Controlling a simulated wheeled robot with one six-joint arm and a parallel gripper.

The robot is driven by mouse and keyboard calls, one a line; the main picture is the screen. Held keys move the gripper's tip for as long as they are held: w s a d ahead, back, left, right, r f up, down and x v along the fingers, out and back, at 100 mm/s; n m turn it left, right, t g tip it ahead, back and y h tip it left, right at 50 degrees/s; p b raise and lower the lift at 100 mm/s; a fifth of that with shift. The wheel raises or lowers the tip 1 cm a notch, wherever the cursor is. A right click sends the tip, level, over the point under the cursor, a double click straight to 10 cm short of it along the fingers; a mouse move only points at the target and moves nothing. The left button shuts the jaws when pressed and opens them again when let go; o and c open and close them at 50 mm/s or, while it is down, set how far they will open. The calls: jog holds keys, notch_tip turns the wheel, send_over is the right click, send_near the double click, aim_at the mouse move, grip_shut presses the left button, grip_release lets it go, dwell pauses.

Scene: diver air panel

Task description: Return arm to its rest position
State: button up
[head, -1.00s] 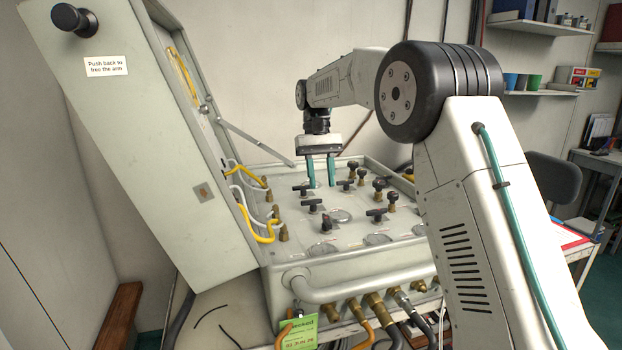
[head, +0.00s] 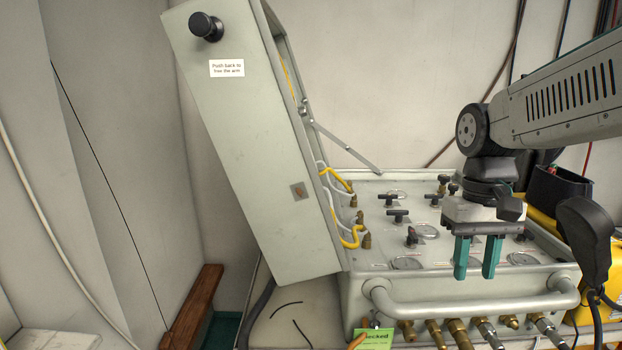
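My gripper (head: 476,270) hangs in front of the right part of the diver air panel (head: 400,285), its two teal fingers pointing down. The fingers are apart with a narrow gap, and nothing shows between them. My arm (head: 565,95) comes in from the upper right and bends down at the black wrist joint. The gripper hides some of the valves and gauges behind it. The panel's lid (head: 255,150) stands open and tilted on the left, with a black knob (head: 206,27) and a label reading "Push back to free the arm".
A lid stay (head: 345,148) and yellow and white hoses (head: 350,236) run between lid and panel. A thick rail (head: 470,308) and brass fittings line the front. A black handset (head: 587,240) and yellow equipment stand at the right. A wooden bench (head: 192,308) is at the lower left.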

jog(key=s+f+t, duration=0.1)
jog(key=s+t, duration=0.2)
jog(key=s, duration=1.3)
jog(key=shift+d+f, duration=0.3)
jog(key=shift+f, duration=0.05)
dwell(0.8)
